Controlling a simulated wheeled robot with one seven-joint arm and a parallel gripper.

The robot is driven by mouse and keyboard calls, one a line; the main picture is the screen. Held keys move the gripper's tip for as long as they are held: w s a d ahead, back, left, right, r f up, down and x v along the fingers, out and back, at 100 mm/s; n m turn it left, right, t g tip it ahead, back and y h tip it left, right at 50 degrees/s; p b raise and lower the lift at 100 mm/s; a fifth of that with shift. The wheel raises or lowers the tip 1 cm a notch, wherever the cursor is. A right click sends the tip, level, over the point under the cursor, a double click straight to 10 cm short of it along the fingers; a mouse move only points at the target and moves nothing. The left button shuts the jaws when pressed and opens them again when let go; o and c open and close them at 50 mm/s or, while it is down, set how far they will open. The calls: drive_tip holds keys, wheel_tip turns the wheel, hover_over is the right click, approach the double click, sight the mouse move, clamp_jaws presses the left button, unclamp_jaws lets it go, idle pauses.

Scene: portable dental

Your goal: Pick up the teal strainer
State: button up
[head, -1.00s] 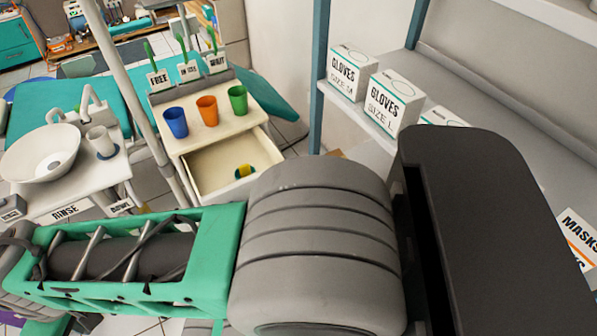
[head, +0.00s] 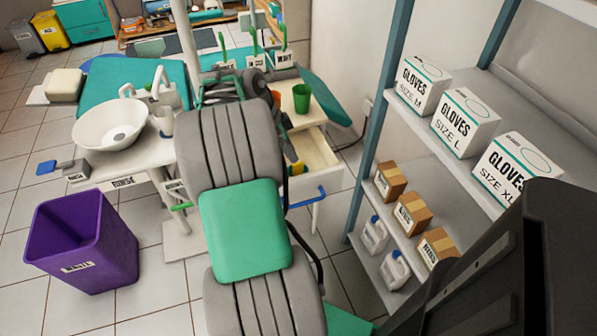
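I cannot make out a clear teal strainer now. The open drawer (head: 318,153) is below the white counter, partly behind my arm. A small yellow thing (head: 297,168) shows at the drawer's left side, next to my arm; anything teal beside it is hidden.
A green cup (head: 302,98) stands on the counter, with an orange cup (head: 276,98) partly hidden. A shelf (head: 440,155) with glove boxes is right. A white basin (head: 110,125) and purple bin (head: 82,240) are left. Tiled floor lies open at left.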

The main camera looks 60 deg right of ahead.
sight(298, 163)
drive_tip(key=b+x, duration=0.1)
drive_tip(key=x, duration=0.5)
drive_tip(key=shift+s+f, duration=0.1)
drive_tip(key=shift+f, duration=0.35)
drive_tip(key=shift+a+r, duration=0.1)
clamp_jaws()
